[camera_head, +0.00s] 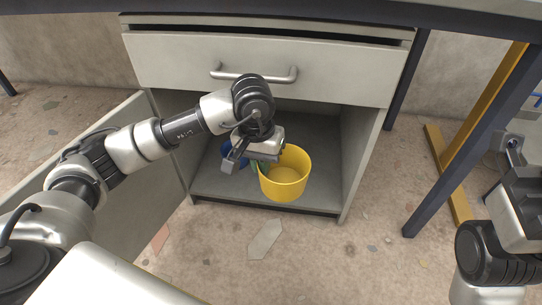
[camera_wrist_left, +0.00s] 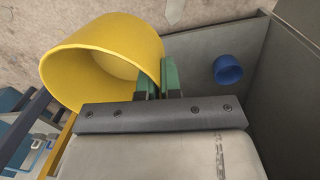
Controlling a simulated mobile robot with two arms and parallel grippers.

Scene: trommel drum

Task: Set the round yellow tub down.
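The round yellow tub (camera_head: 285,174) is upright at the front of the open cabinet compartment, over its floor (camera_head: 215,186). I cannot tell whether its base touches that floor. My left gripper (camera_head: 248,166) is at the tub's left rim. In the left wrist view the yellow tub (camera_wrist_left: 105,60) is tilted in the picture, and the green fingers of the left gripper (camera_wrist_left: 160,78) are close together with the tub's wall between them. My right arm is at the right edge of the head view, and its fingers do not show clearly.
A blue cup (camera_wrist_left: 228,69) stands deeper in the compartment, mostly hidden behind my left gripper in the head view. A closed drawer with a bar handle (camera_head: 253,75) is above. The cabinet door (camera_head: 120,190) stands open at left. A dark table leg (camera_head: 465,150) is at right.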

